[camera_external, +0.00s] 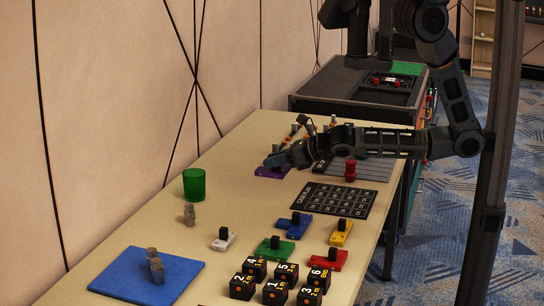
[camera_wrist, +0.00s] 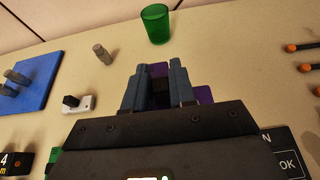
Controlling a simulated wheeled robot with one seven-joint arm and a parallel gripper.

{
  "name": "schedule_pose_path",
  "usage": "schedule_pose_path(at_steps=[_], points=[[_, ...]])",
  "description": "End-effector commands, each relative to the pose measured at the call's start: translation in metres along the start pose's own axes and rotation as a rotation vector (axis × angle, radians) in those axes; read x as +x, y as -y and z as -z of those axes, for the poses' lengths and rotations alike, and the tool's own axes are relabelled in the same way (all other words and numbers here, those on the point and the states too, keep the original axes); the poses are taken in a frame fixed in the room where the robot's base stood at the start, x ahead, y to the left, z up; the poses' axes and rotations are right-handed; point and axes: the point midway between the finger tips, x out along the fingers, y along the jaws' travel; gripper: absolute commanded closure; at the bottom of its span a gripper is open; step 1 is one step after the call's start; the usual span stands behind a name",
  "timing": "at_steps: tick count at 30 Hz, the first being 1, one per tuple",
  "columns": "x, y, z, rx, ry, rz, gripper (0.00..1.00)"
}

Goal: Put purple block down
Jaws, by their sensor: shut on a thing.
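The purple block (camera_external: 268,172) shows at my gripper (camera_external: 278,160), toward the far part of the table in the external view. It is low over or on the table; I cannot tell whether it touches. In the wrist view the purple block (camera_wrist: 205,95) shows behind and beside the blue-grey fingers of my gripper (camera_wrist: 160,85). The fingers are shut around its dark upright knob, and they and the gripper body hide much of it.
A green cup (camera_external: 194,185) stands by the wall side. A blue mat (camera_external: 125,272) with grey pieces lies near the front. Blue (camera_external: 294,226), green (camera_external: 272,250), red (camera_external: 327,261), yellow (camera_external: 341,233) and white (camera_external: 223,239) blocks, numbered black cubes (camera_external: 275,291) and a dark keypad sheet (camera_external: 341,200) share the table.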

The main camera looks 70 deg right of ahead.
Motion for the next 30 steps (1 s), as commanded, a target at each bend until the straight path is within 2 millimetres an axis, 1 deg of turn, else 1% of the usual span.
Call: schedule_pose_path(at_steps=[10, 23, 28, 30], points=[[-0.02, 0.001, -0.045, -0.002, 0.003, -0.003, 1.0], [0.001, -0.004, -0.021, 0.03, 0.0, 0.066, 1.0], [0.018, -0.008, -0.012, 0.047, 0.002, 0.106, 1.0], [0.029, -0.011, -0.008, 0.058, 0.003, 0.13, 1.0]])
